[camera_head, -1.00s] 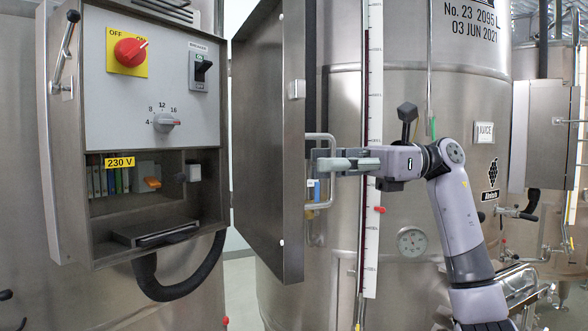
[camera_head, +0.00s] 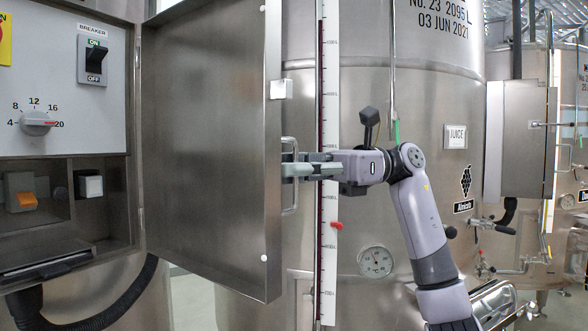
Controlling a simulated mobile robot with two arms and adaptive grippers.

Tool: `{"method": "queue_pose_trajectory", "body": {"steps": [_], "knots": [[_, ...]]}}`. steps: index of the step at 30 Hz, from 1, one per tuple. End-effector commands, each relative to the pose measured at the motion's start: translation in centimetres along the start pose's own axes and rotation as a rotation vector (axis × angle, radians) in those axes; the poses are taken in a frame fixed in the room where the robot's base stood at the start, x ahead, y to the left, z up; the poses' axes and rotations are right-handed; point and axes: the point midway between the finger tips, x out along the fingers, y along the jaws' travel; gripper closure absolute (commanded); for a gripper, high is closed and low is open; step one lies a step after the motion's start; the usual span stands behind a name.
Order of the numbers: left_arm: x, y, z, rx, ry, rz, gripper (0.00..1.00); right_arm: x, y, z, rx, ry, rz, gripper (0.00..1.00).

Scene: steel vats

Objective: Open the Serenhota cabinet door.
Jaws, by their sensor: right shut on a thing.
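The cabinet door (camera_head: 205,150) stands swung open on the right side of the steel cabinet (camera_head: 65,190), its bare inner face towards me. The cabinet's inside shows at the left, with a grey panel, a breaker switch (camera_head: 92,60) and a rotary knob (camera_head: 37,122). A metal handle (camera_head: 290,205) sticks out past the door's free edge, partly hidden by the door. My right gripper (camera_head: 298,170) is shut on the door handle, its fingertips partly behind the door's edge. My left gripper is not in view.
A black hose (camera_head: 110,310) hangs below the cabinet. Another vat (camera_head: 565,130) stands far right.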

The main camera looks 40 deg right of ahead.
Motion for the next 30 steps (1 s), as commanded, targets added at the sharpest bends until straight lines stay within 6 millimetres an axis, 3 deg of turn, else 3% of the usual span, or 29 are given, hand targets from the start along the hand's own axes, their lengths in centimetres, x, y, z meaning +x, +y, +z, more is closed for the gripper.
{"method": "queue_pose_trajectory", "body": {"steps": [8, 9, 18, 26, 30], "knots": [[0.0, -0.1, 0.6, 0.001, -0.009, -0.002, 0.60, 0.0, 0.0, -0.1, 0.000, 0.003, 0.000, 1.00], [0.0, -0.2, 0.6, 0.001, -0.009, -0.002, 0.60, 0.0, 0.0, -0.1, 0.000, 0.003, 0.000, 0.90], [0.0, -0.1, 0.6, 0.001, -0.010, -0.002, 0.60, 0.0, 0.0, 0.0, 0.000, 0.001, -0.001, 0.72], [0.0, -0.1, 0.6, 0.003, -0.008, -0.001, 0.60, -0.1, 0.0, 0.0, 0.000, 0.000, -0.001, 0.72], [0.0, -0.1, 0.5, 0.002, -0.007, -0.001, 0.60, -1.1, -0.1, 0.1, 0.001, -0.001, -0.004, 0.72]]}}
